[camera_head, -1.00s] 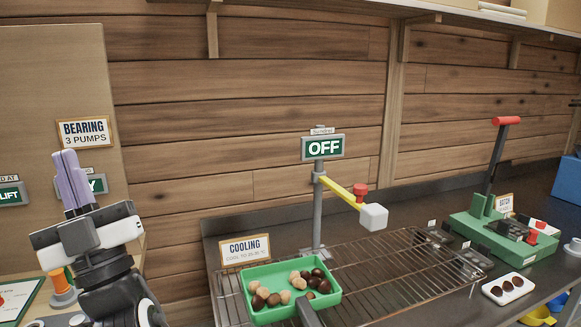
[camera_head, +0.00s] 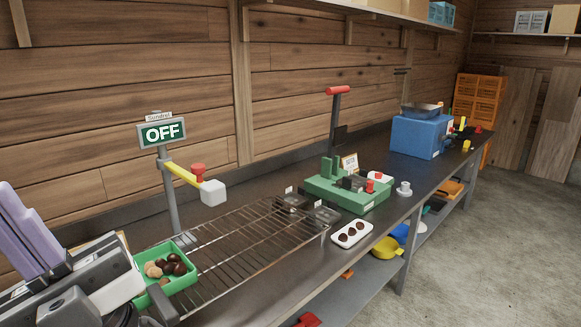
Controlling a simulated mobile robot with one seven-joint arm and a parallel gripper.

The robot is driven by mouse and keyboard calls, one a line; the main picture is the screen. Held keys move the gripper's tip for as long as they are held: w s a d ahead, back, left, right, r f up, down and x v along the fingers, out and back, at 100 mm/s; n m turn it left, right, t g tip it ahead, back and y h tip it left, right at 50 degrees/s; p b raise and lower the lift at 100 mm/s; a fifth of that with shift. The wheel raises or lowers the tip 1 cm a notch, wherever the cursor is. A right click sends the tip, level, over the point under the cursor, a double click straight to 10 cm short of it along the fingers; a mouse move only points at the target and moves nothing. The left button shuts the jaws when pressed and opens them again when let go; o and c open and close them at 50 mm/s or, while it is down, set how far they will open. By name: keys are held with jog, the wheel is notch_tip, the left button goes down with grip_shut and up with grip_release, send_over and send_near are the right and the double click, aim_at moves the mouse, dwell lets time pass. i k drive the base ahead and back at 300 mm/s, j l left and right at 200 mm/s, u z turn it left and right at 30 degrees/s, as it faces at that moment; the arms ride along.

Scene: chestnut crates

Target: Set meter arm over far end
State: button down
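The meter arm is a yellow bar (camera_head: 181,174) on a grey post (camera_head: 168,195), with a red knob (camera_head: 197,170) and a white block (camera_head: 213,192) at its end. It reaches out to the right over the cooling rack (camera_head: 245,240), and the sign (camera_head: 162,131) on the post reads OFF. My gripper (camera_head: 12,200), with purple fingers, is at the left edge, apart from the meter arm. Its fingers lie close together in the view, and any gap between them is unclear.
A green tray (camera_head: 188,280) of light and dark chestnuts sits on the rack's near left part. Farther right are a green lever press (camera_head: 345,194), a white plate (camera_head: 352,234) with dark chestnuts and a blue machine (camera_head: 418,137). Open floor (camera_head: 480,250) lies right of the bench.

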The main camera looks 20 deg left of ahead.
aim_at(212, 192)
jog(key=i+j+z, duration=0.1)
jog(key=j+z, duration=0.25)
jog(key=i+j+z, duration=0.1)
jog(key=z, duration=0.25)
jog(key=i+j, duration=0.1)
jog(key=j, duration=0.65)
